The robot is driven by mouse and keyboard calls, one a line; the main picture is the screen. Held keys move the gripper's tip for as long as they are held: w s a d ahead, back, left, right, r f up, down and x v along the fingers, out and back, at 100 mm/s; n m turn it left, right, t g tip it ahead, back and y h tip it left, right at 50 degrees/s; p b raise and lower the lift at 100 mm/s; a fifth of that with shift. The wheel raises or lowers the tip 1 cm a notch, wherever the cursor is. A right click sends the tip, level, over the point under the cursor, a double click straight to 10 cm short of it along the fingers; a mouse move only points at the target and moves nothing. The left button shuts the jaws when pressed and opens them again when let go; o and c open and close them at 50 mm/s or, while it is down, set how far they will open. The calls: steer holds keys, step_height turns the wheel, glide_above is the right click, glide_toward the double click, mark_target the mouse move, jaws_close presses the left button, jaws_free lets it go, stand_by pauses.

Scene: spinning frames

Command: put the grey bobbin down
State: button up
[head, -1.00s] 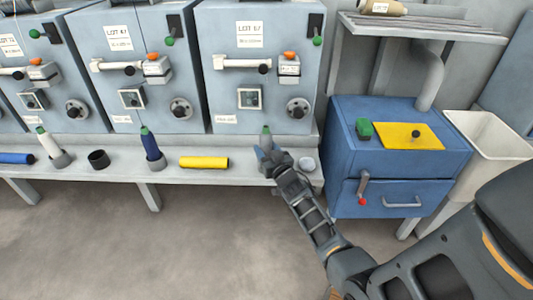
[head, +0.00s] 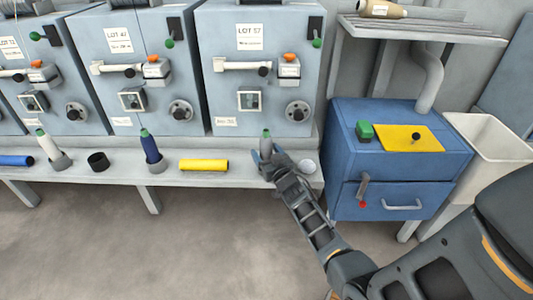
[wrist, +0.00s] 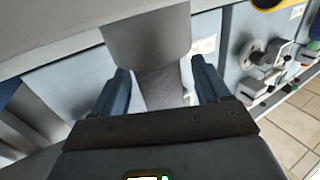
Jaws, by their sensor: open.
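The grey bobbin (head: 266,147) with a green tip stands upright on the bench ledge, in front of the right-hand machine. My gripper (head: 269,161) is at its lower part, on the near side. In the wrist view the grey bobbin (wrist: 160,90) lies between my two blue fingers (wrist: 160,86), with a gap on each side. A wider grey cup-like piece (wrist: 146,38) is at the bobbin's end in that view. The gripper is open. The bobbin's foot is hidden by my gripper in the head view.
On the ledge to the left are a yellow bobbin (head: 204,165), a dark blue bobbin (head: 150,147) in a holder, and an empty black holder (head: 98,161). A pale round piece (head: 306,167) is just right of my gripper. A blue cabinet (head: 345,160) stands further right.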

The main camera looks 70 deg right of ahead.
steer(key=shift+r+p, duration=0.3)
steer(key=shift+r, duration=0.2)
steer(key=p+v, duration=0.2)
steer(key=v, duration=1)
steer(key=s+a+r+n+t+y, duration=0.1)
steer(key=s+a+y, duration=0.1)
steer(key=a, duration=0.5)
steer(key=s+a+r+n+y, duration=0.1)
steer(key=s+a+r+n, duration=0.15)
steer(key=a, duration=0.55)
steer(key=s+a+t+y, duration=0.1)
steer(key=s+a+y, duration=0.15)
steer(key=a, duration=0.45)
steer(key=s+a+r+n+y, duration=0.2)
steer(key=s+a+r+y, duration=0.1)
steer(key=s+a+r, duration=0.3)
steer(key=s+a+r+n+y, duration=0.3)
steer(key=s+a+r, duration=0.3)
steer(key=r, duration=0.4)
steer(key=shift+s+a+r+g, duration=0.2)
steer(key=shift+a+r+g, duration=0.1)
steer(key=shift+a, duration=0.35)
steer(key=shift+y, duration=0.25)
